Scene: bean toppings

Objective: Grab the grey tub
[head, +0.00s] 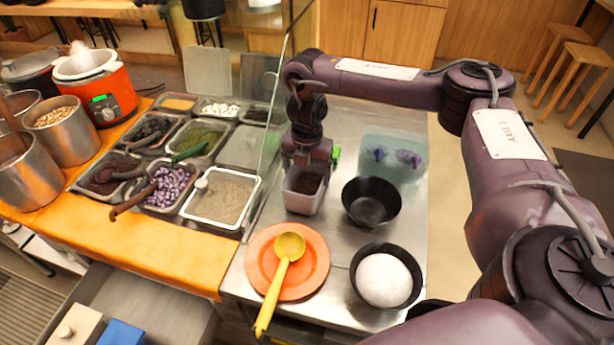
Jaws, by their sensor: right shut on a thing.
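The grey tub (303,203) is a small, pale square container with dark contents. It stands on the metal counter behind the orange plate. My right gripper (306,166) reaches down onto the tub's back rim from above and is shut on it. The gripper's fingertips are partly hidden by the tub and the gripper body. The tub looks upright, and I cannot tell whether it is lifted off the counter. My left gripper is not in view.
An orange plate (312,262) with a yellow ladle (279,272) lies in front of the tub. An empty black bowl (371,216) and a black bowl (410,288) with white contents stand to the right. A glass panel (273,110) rises to the left, beside several topping trays.

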